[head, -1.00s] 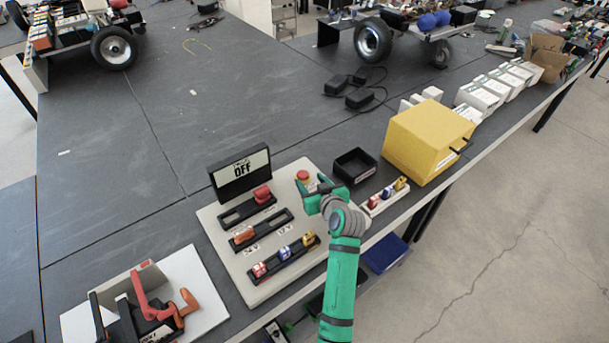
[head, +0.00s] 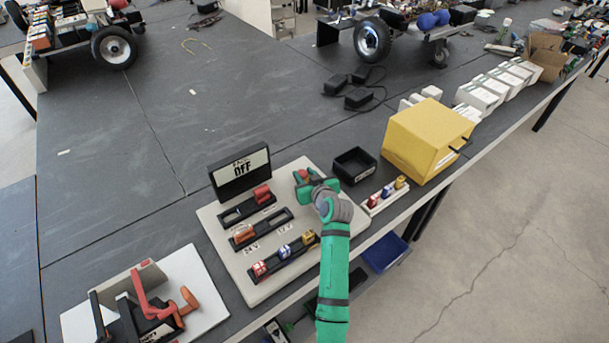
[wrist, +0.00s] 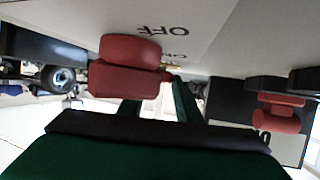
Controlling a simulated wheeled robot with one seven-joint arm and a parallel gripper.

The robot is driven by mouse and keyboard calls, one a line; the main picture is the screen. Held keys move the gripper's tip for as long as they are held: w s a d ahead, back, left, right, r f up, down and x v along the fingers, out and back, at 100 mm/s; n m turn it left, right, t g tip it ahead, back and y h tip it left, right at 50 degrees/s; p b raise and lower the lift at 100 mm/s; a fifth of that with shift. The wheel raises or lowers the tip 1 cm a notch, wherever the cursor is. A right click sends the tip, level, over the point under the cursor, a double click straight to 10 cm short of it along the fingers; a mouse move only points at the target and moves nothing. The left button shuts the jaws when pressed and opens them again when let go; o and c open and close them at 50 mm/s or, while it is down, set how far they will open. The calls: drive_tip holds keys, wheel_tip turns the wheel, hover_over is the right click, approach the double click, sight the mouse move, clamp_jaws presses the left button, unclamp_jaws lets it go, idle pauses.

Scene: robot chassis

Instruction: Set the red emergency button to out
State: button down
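The red emergency button (head: 302,174) stands near the back right corner of the pale control panel (head: 211,224). In the wrist view the round red button (wrist: 128,66) is close, just beyond my fingers and left of the middle. My gripper (head: 308,183) is at the button in the head view and partly covers it. In the wrist view the green fingers of my gripper (wrist: 158,103) are apart, with a gap between them. The right fingertip is close to the button's right side; the left tip is hidden by the button. I cannot tell whether either finger touches it.
Sliders on black rails (head: 265,217) cover the panel's left and front. A black open box (head: 355,168) and a yellow box (head: 424,140) are to the right.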

drive_tip(key=shift+r, duration=0.95)
drive_tip(key=c, duration=1.3)
unclamp_jaws()
drive_tip(key=shift+s, duration=0.1)
drive_tip(key=shift+s+d, duration=0.2)
drive_tip(key=shift+s, duration=0.1)
drive_tip(key=v, duration=1)
drive_tip(key=shift+r, duration=0.1)
drive_tip(key=shift+w+a, duration=0.1)
